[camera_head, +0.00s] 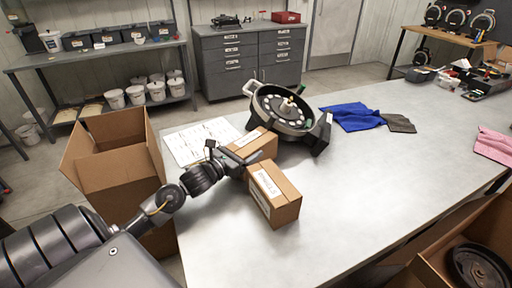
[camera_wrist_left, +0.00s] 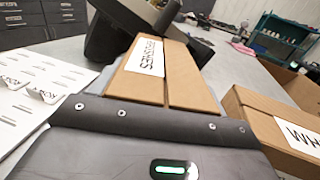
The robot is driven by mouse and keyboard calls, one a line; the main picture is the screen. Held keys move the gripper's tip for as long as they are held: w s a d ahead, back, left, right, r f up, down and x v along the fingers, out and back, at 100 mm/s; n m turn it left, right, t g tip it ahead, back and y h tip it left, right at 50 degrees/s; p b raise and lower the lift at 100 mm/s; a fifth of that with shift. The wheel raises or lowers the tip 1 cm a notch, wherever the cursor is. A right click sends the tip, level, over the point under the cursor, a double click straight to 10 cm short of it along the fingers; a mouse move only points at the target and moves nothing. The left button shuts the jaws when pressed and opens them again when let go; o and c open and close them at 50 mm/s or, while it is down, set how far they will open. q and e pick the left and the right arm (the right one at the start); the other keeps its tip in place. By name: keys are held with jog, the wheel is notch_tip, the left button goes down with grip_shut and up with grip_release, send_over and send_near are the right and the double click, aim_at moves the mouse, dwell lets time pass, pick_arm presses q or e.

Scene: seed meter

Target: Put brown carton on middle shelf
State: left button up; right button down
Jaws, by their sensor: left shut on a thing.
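Two small brown cartons are on the metal table in the head view. The farther carton (camera_head: 262,146) is beside the seed meter, and my left gripper (camera_head: 241,160) is shut on it. In the left wrist view this carton (camera_wrist_left: 190,92) lies in front of the gripper palm, with a white label. The nearer carton (camera_head: 279,207) stands just beside the gripper, and also shows at the right of the left wrist view (camera_wrist_left: 262,122). A blue-green shelf unit (camera_wrist_left: 286,32) with several things on it stands far back in the left wrist view. My right gripper is out of view.
The seed meter (camera_head: 283,125) sits close behind the held carton. A white printed sheet (camera_head: 188,145) lies to the left. A large open box (camera_head: 120,170) stands at the table's left edge. Blue cloth (camera_head: 350,116) lies farther right; the table's middle (camera_head: 370,180) is clear.

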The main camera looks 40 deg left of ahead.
pick_arm(q)
jog(key=shift+a+f, duration=0.25)
jog(key=shift+f, duration=0.2)
jog(key=shift+s+r, duration=0.2)
jog(key=shift+s+d+r, duration=0.15)
jog(key=shift+s, duration=0.1)
jog(key=shift+w+d+f+b, duration=0.15)
jog(key=shift+w+f+b, duration=0.05)
jog(key=shift+f+b, duration=0.1)
jog(key=o, duration=1.1)
jog(key=shift+w, duration=0.15)
jog(key=shift+c, duration=0.2)
jog(key=shift+s+r, duration=0.15)
jog(key=shift+s, duration=0.05)
jog(key=shift+r+p, duration=0.2)
jog(key=shift+p, duration=0.15)
jog(key=s+b, duration=0.1)
jog(key=s, duration=0.2)
jog(key=s+a+b, duration=0.1)
jog(key=s, duration=0.6)
jog(key=shift+s+a+f+b, duration=0.25)
jog(key=shift+s+b, duration=0.1)
jog(key=shift+b, duration=0.05)
jog(key=shift+s+a+r, duration=0.1)
jog(key=shift+s, duration=0.5)
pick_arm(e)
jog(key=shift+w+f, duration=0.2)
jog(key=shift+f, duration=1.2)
